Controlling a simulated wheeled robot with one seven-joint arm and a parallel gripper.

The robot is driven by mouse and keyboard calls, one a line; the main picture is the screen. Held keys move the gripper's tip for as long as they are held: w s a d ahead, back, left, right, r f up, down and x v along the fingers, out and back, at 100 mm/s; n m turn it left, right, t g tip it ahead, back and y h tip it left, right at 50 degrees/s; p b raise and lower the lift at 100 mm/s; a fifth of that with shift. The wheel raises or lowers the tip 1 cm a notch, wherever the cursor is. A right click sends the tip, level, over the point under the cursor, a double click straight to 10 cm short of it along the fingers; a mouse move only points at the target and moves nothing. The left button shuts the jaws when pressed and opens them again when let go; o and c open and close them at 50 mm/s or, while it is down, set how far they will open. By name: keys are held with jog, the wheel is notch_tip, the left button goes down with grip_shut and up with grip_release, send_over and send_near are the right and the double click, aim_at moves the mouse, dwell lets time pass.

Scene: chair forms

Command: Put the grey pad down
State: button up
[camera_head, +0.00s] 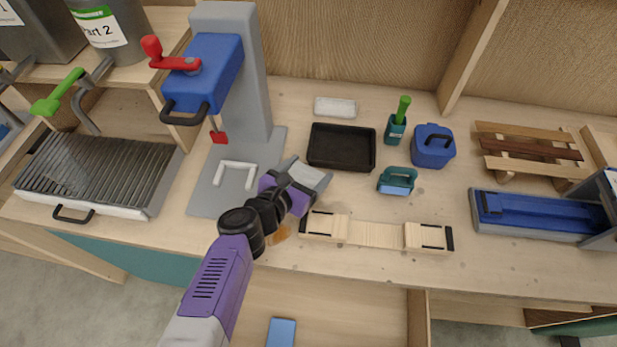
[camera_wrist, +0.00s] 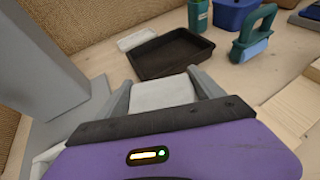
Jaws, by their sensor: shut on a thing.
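My gripper (camera_head: 306,178) is shut on the light grey pad (camera_head: 313,175). In the wrist view my gripper (camera_wrist: 162,90) has a finger on either side of the pad (camera_wrist: 160,94), and the pad sticks out between them. The pad is held just in front of the black tray (camera_head: 341,148), near the base of the grey press stand. I cannot tell whether the pad touches the bench. The tray also shows just beyond the pad in the wrist view (camera_wrist: 171,52), and it looks empty.
A pale block (camera_head: 335,107) lies behind the tray. A teal-handled tool (camera_head: 397,180) and a blue container (camera_head: 432,146) stand to the right. A jointed wooden piece (camera_head: 375,233) lies along the front. The press (camera_head: 204,75) rises at left. Some bench between tray and wooden piece is clear.

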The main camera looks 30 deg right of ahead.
aim_at(308, 180)
jog(key=shift+f, duration=1.95)
jog(key=shift+f, duration=0.1)
jog(key=o, duration=1.3)
jog(key=shift+r, duration=0.2)
jog(key=b+v, duration=0.2)
jog(key=v, duration=1)
